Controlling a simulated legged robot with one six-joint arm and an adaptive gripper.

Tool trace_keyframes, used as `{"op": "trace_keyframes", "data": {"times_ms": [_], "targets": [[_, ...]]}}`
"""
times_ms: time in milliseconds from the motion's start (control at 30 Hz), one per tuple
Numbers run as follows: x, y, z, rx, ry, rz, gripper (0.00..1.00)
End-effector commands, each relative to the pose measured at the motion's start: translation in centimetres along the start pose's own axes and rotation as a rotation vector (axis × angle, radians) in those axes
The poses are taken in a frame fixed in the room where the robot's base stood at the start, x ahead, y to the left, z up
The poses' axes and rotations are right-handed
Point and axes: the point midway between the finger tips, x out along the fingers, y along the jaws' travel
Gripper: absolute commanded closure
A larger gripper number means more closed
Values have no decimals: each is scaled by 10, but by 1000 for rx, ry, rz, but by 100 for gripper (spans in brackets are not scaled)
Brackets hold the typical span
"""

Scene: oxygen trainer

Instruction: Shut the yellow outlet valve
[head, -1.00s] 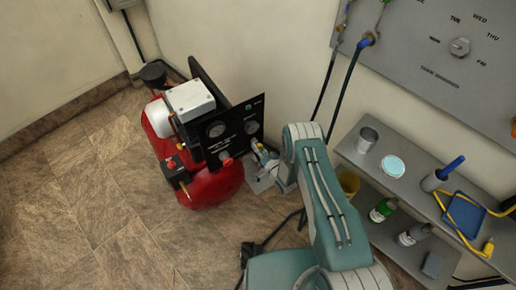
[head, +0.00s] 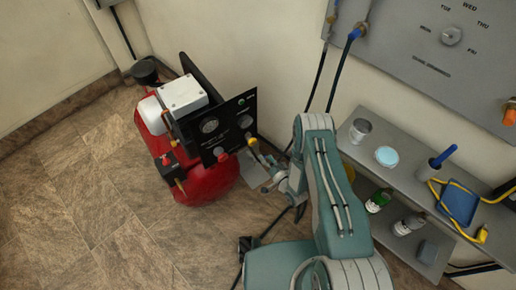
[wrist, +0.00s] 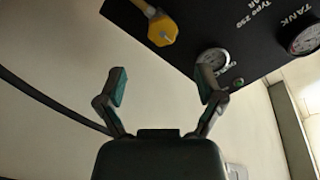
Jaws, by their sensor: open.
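The yellow outlet valve (wrist: 162,30) is at the top of the wrist view, on the black panel (wrist: 225,25) of the compressor. It has a yellow knob with a pale centre and a stem running up and left. My gripper (wrist: 162,88) is open and empty, its two fingers apart below the valve in that picture and not touching it. In the head view the small yellow valve (head: 253,146) shows at the panel's right edge, just above the end of my arm. The fingers are hard to make out there.
The red compressor (head: 210,185) stands on the tiled floor by the wall. A grey shelf (head: 412,183) with a cup, bottles and a blue item is right of my arm. Dark hoses (head: 345,72) hang from the wall panel. The floor at left is clear.

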Motion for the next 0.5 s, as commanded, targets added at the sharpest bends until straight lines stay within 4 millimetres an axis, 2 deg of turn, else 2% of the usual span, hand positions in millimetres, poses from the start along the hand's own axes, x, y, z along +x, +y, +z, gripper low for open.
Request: {"op": "trace_keyframes", "data": {"times_ms": [100, 200, 500], "targets": [[-19, 1, 0, 1, 0, 4, 13], [-27, 1, 0, 1, 0, 1, 13], [-30, 0, 0, 0, 0, 0, 13]]}}
